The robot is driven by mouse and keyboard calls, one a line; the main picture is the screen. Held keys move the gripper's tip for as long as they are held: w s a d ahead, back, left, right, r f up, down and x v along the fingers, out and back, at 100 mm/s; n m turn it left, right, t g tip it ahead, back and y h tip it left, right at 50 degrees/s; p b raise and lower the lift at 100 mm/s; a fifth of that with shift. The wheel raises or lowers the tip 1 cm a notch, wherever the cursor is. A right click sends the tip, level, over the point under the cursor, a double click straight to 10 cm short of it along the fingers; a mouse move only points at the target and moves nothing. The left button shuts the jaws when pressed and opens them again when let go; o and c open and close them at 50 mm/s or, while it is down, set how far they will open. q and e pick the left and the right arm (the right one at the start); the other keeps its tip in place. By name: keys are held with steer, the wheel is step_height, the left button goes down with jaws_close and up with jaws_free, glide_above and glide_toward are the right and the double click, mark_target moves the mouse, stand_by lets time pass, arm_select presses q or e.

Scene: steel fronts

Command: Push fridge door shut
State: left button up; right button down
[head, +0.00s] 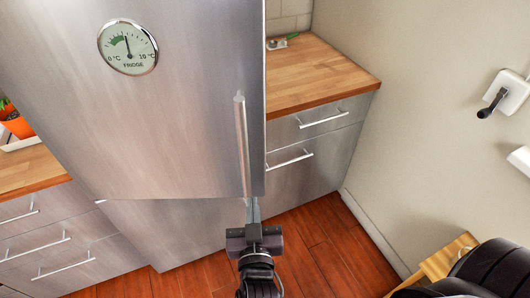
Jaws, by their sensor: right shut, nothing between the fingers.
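The fridge door (170,120) is a brushed steel front filling the upper left of the head view. It has a round dial marked FRIDGE and a vertical bar handle (242,145) near its right edge. The door's lower edge overhangs the steel front below; I cannot tell how wide any gap is. My right gripper (253,207) is shut and empty, just below the handle's lower end at the door's lower right corner. I cannot tell whether its fingertips touch the door. My left gripper is not in view.
A wooden counter (308,72) over steel drawers (315,122) stands right of the fridge. More drawers (45,245) and a potted plant (15,122) are at left. A wooden piece of furniture (440,262) is at lower right. Red-brown floor (330,255) is clear between.

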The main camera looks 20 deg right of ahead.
step_height(320, 180, up, 2)
steer(key=d, duration=0.1)
steer(key=p, duration=0.4)
glide_toward(257, 147)
steer(key=shift+m+h, duration=0.3)
steer(key=x, duration=0.5)
steer(key=shift+w+a+r, duration=0.1)
steer(key=shift+a+r, duration=0.1)
steer(key=shift+p+x, duration=0.35)
steer(key=shift+x, duration=0.55)
steer(key=shift+f, duration=0.15)
